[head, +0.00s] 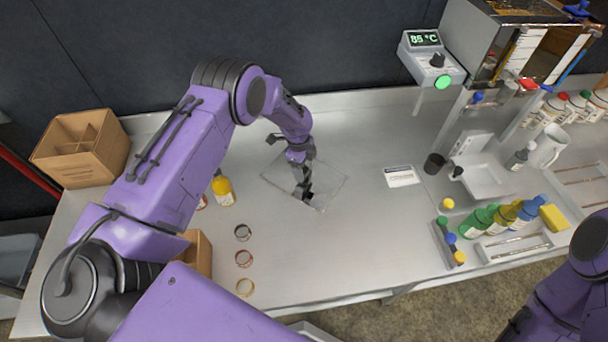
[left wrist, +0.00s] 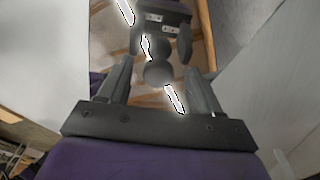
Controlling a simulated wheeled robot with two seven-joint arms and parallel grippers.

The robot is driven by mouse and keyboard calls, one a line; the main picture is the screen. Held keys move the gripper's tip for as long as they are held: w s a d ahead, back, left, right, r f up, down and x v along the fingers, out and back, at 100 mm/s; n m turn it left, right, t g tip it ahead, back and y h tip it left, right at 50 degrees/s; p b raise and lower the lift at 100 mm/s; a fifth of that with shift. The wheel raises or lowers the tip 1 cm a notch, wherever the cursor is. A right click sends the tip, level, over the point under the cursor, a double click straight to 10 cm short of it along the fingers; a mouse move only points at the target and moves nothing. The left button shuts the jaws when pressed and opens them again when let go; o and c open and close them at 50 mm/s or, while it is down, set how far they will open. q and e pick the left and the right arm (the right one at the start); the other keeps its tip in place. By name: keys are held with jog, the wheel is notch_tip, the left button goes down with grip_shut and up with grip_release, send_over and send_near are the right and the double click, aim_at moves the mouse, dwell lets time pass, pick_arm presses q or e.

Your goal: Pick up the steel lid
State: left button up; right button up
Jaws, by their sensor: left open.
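The steel lid (head: 328,183) is a thin, shiny square plate lying flat on the steel counter near the middle of the head view. A dark knob (head: 307,196) stands on it. My left gripper (head: 303,185) points down over the lid, close to the knob, and partly hides it. In the left wrist view my gripper (left wrist: 160,82) is open, with the round dark knob (left wrist: 158,72) showing between its fingers. The mirror-like lid (left wrist: 104,38) reflects the gripper there. I cannot tell whether the fingers touch the knob. My right gripper does not show.
A divided cardboard box (head: 82,160) stands at the far left. A yellow bottle (head: 223,190) and several rings (head: 244,258) are left of the lid. A white label card (head: 401,176) lies to its right. A temperature display (head: 430,55) stands behind; bottles (head: 478,222) are at the right.

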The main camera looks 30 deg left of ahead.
pick_arm(q)
jog(key=shift+s+r, duration=0.15)
jog(key=shift+s, duration=0.05)
jog(key=c, duration=0.3)
grip_shut()
